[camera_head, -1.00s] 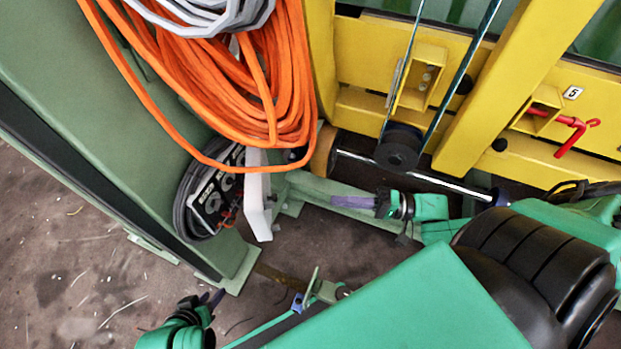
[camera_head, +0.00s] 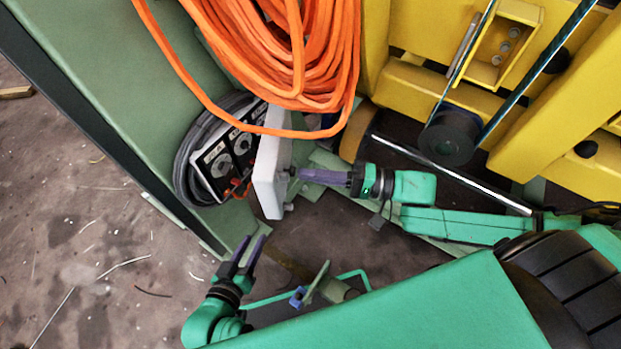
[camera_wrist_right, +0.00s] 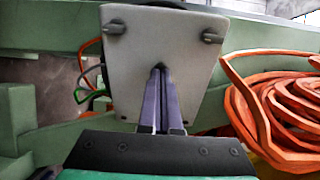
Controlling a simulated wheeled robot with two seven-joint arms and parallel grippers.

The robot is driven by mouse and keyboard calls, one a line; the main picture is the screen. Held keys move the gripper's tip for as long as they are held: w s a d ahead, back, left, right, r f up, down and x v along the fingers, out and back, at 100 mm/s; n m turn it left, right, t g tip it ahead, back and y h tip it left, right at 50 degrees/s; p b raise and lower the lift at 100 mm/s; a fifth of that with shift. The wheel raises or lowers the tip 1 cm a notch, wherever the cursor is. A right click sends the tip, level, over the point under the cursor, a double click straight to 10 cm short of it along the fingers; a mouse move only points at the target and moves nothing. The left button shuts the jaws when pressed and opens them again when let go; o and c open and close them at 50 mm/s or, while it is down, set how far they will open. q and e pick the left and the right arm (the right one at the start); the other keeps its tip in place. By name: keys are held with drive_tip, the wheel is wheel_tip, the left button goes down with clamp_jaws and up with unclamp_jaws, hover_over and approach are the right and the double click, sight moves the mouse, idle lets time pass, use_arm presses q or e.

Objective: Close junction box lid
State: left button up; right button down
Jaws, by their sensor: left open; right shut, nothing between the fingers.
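The junction box (camera_head: 222,158) is mounted on the green post, with dark dials and wires showing inside. Its pale grey lid (camera_head: 268,175) stands swung open on the box's right side, seen nearly edge-on. In the right wrist view the lid (camera_wrist_right: 190,45) faces me, with dark latches at its corners. My right gripper (camera_head: 302,175) is shut and empty, its purple fingertips at the lid's face; the wrist view shows them (camera_wrist_right: 158,72) over the lid's middle, and contact is unclear. My left gripper (camera_head: 254,245) is open and empty, below the lid and apart from it.
Orange cable coils (camera_head: 285,60) hang just above the box and lid. A black cable loop (camera_head: 185,180) lies around the box's left side. A yellow frame (camera_head: 430,95) with a pulley (camera_head: 449,135) and metal shaft stands at the right. Bare floor (camera_head: 90,235) lies at the lower left.

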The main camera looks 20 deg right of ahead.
sight(281, 185)
use_arm(q)
drive_tip(key=shift+f, duration=0.1)
use_arm(e)
drive_tip(key=shift+w+a, duration=0.1)
drive_tip(key=shift+a, duration=0.05)
drive_tip(key=shift+r, duration=0.1)
drive_tip(key=a+m+t+h+p, duration=0.1)
drive_tip(key=a+p, duration=0.1)
drive_tip(key=p, duration=0.1)
drive_tip(key=a+m+t+p, duration=0.1)
drive_tip(key=a+p, duration=0.2)
drive_tip(key=a+m+t+h+p, duration=0.1)
drive_tip(key=a+p, duration=0.1)
drive_tip(key=p, duration=0.1)
drive_tip(key=shift+w+a+t+h, duration=0.2)
drive_tip(key=shift+t+h, duration=0.1)
drive_tip(key=shift+t, duration=0.1)
drive_tip(key=shift+w+a+p, duration=0.2)
drive_tip(key=shift+a+p, duration=0.15)
drive_tip(key=shift+a, duration=0.55)
use_arm(q)
drive_tip(key=s+a+r+m+g+y, duration=0.1)
drive_tip(key=s+a+r+g+y, duration=0.3)
drive_tip(key=a+r+g, duration=0.4)
drive_tip(key=a+r+y, duration=0.1)
drive_tip(key=a+r, duration=0.1)
drive_tip(key=a, duration=0.1)
drive_tip(key=shift+a+r, duration=0.2)
drive_tip(key=shift+r, duration=0.2)
